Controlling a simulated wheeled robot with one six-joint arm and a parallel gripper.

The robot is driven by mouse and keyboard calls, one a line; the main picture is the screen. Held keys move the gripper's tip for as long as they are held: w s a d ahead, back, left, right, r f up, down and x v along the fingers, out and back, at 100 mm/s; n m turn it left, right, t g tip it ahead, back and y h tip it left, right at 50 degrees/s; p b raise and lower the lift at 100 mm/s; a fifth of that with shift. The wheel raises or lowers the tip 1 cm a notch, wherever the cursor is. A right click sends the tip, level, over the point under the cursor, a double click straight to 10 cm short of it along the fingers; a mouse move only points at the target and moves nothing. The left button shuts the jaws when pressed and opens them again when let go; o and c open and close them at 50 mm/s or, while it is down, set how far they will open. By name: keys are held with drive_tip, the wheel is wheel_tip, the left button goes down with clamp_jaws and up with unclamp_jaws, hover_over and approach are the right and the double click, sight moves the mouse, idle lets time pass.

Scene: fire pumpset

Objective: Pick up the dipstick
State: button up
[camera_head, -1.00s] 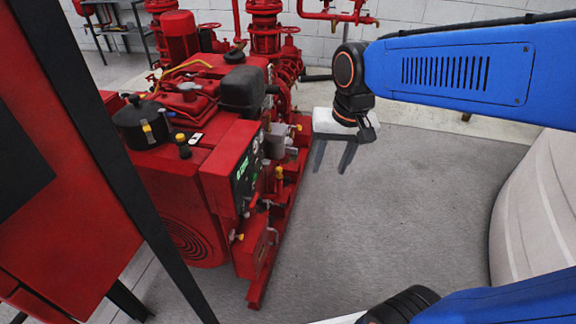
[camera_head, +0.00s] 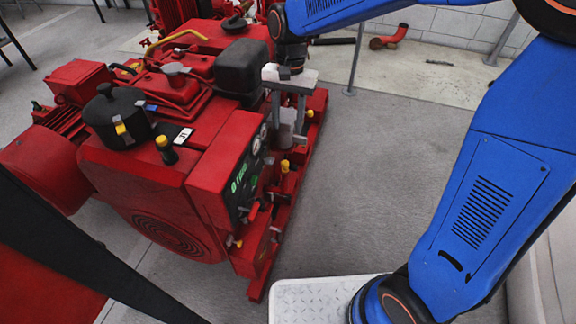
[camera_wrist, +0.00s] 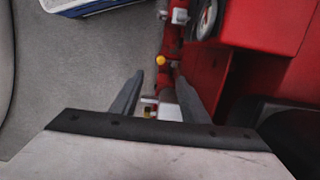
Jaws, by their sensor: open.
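The red pumpset engine (camera_head: 190,190) carries several yellow-topped parts, and I cannot tell for certain which is the dipstick. One yellow cap (camera_head: 286,165) is on its right side, below my gripper (camera_head: 287,125). Another yellow-topped black part (camera_head: 165,145) stands on top near the black pot. My gripper is open and points down beside the engine's right side, with nothing seen held. In the wrist view, a round yellow knob (camera_wrist: 160,60) lies just beyond the fingertips.
A black box (camera_head: 242,68) on the engine stands just left of my gripper. A panel with green displays (camera_head: 243,182) is below it. A thin post (camera_head: 356,55) stands behind on the right. The grey floor (camera_head: 370,190) right of the engine is clear.

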sight(285, 162)
drive_tip(key=f, duration=0.3)
drive_tip(key=s+f, duration=0.1)
drive_tip(key=f, duration=0.7)
drive_tip(key=shift+s+a+f, duration=0.2)
drive_tip(key=shift+a+f, duration=0.05)
drive_tip(key=shift+s+a+f, duration=0.1)
drive_tip(key=shift+a+f, duration=0.05)
drive_tip(key=shift+f, duration=1.15)
drive_tip(key=shift+a+f, duration=0.1)
drive_tip(key=shift+f, duration=1.15)
drive_tip(key=c, duration=0.9)
